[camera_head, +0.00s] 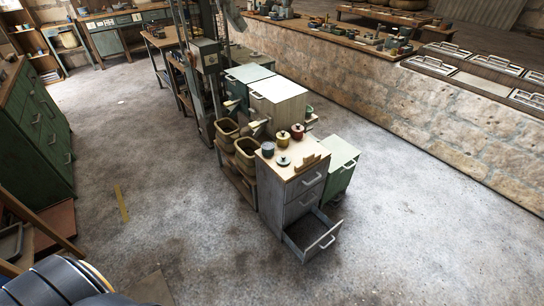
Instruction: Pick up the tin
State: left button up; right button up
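Several small tins or jars stand on the wooden top of a grey drawer cabinet (291,192) near the middle of the view. One is a blue-grey tin (268,149) at the left edge. A red tin (297,131) and a darker reddish tin (283,139) with a pale lid stand behind. A low, round, dark teal piece (283,160) with a knob lies in front. I cannot tell which of these is the tin meant. Neither of my grippers shows in this view.
The cabinet's bottom drawer (312,236) is pulled out. A pale green cabinet (340,166) stands beside it. Brown bins (228,131) sit on a low rack to the left. A green drawer unit (36,134) stands at far left. The concrete floor between is mostly clear.

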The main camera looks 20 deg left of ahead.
aim_at(267, 148)
jog(key=i+j, duration=0.2)
jog(key=j, duration=0.15)
jog(key=i+j+z, duration=0.1)
jog(key=j, duration=0.25)
jog(key=i+j, duration=0.25)
jog(key=j, duration=0.15)
jog(key=i+j+z, duration=0.1)
jog(key=j, duration=0.25)
jog(key=i+j, duration=0.25)
jog(key=j, duration=0.15)
jog(key=z, duration=0.05)
